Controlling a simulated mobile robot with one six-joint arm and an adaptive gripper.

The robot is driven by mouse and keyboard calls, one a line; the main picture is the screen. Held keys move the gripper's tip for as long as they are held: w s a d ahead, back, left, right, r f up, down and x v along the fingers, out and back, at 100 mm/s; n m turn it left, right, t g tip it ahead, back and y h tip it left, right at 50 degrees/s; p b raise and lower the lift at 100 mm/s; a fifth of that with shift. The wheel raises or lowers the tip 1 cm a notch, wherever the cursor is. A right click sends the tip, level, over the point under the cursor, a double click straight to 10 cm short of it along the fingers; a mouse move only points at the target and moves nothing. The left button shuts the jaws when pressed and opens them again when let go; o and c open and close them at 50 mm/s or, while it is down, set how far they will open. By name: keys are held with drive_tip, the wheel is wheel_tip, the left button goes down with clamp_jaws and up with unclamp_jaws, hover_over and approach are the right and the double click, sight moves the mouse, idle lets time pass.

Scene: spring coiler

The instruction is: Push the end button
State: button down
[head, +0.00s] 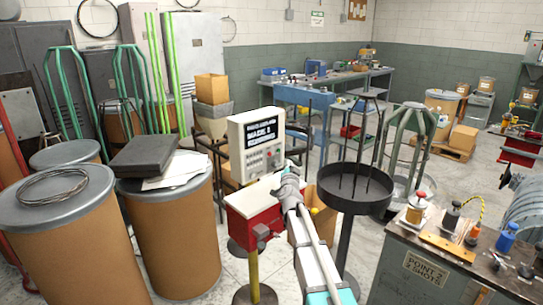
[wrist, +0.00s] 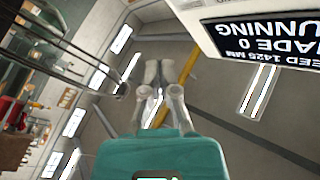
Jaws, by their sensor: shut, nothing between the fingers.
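The control box (head: 256,145) is a cream cabinet with a dark screen (head: 262,133) and several small buttons below it, above a red and white machine body (head: 254,204). I cannot tell which small button is the end button. In the wrist view the screen (wrist: 272,38) is upside down at the upper right and reads "RUNNING", "MADE 0" and "FEED 1425 MM"; the buttons are out of that view. My gripper (wrist: 159,75) is shut and empty, pointing upward. In the head view my gripper (head: 287,176) appears just right of the box's lower edge; contact cannot be told.
A black round tray on a stand (head: 355,188) is close to the right of my arm. Brown drums (head: 172,235) stand at the left. A grey bench (head: 440,250) with bottles and tools is at the right front.

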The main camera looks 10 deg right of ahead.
drive_tip(key=shift+w+a, duration=0.8)
drive_tip(key=shift+w, duration=0.3)
drive_tip(key=shift+w+a, duration=0.8)
drive_tip(key=shift+w, duration=0.25)
drive_tip(key=shift+w+a, duration=0.8)
drive_tip(key=shift+w, duration=0.3)
drive_tip(key=shift+w+a, duration=0.45)
drive_tip(key=shift+w, duration=0.15)
idle(0.3)
drive_tip(key=shift+s, duration=0.1)
idle(0.3)
drive_tip(key=shift+s+d, duration=0.45)
drive_tip(key=shift+s, duration=0.1)
idle(0.3)
drive_tip(key=shift+s+d, duration=0.75)
drive_tip(key=shift+s, duration=0.3)
drive_tip(key=shift+s+d, duration=0.75)
drive_tip(key=shift+s, duration=0.25)
